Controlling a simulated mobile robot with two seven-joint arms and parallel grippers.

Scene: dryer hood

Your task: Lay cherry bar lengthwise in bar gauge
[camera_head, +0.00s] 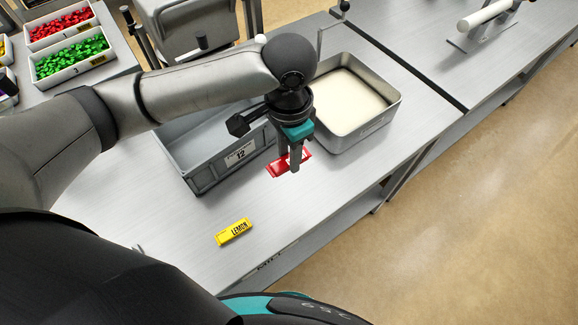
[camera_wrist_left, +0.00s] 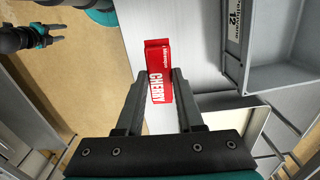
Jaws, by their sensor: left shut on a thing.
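The red cherry bar (camera_head: 276,169) is at the fingertips of my left gripper (camera_head: 294,164), at or just above the steel table. In the left wrist view the cherry bar (camera_wrist_left: 156,66), with white CHERRY lettering, lies between the two fingers of my left gripper (camera_wrist_left: 160,80), which are shut on its sides. Its far end sticks out past the fingertips. My right gripper (camera_wrist_left: 50,34) is small and away at the upper left of the wrist view; its jaw state is unclear.
A grey bin (camera_head: 205,176) labelled 12 stands behind the left gripper. A steel pan (camera_head: 372,122) with cream contents stands right of it.

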